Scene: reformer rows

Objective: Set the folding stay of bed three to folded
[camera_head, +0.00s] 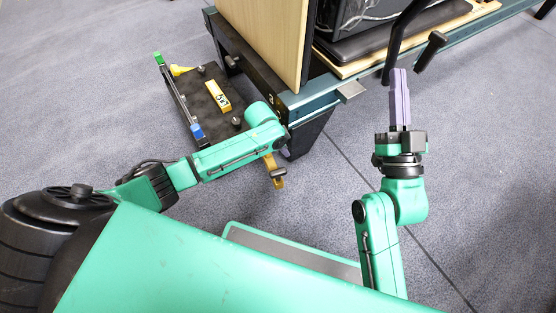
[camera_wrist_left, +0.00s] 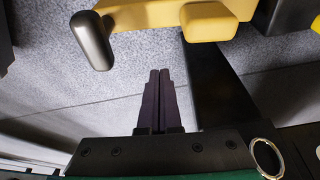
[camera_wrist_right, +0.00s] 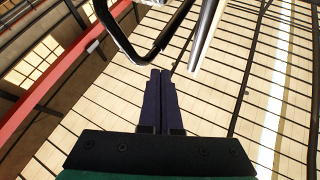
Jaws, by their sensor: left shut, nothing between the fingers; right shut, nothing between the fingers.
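A black plate (camera_head: 183,88) with yellow fittings lies low beside the bed frame. Its yellow tag (camera_head: 218,97) carries dark characters, too small to read surely. A yellow bar (camera_head: 271,165) with a dark knob (camera_head: 279,172) shows below my left forearm. In the left wrist view, a yellow part (camera_wrist_left: 165,14) and a grey knob (camera_wrist_left: 92,40) lie ahead of my left gripper (camera_wrist_left: 160,75), which is shut, empty and apart from them. I cannot tell which part is the folding stay. My right gripper (camera_head: 399,75) is shut and empty, pointing up beside the bed frame (camera_head: 345,92).
A wooden panel (camera_head: 265,35) stands on the frame. Black bent bars (camera_head: 396,40) rise near my right gripper. A bar with a blue end (camera_head: 197,131) and green end (camera_head: 158,58) runs along the black plate. Carpet (camera_head: 100,95) is clear at left.

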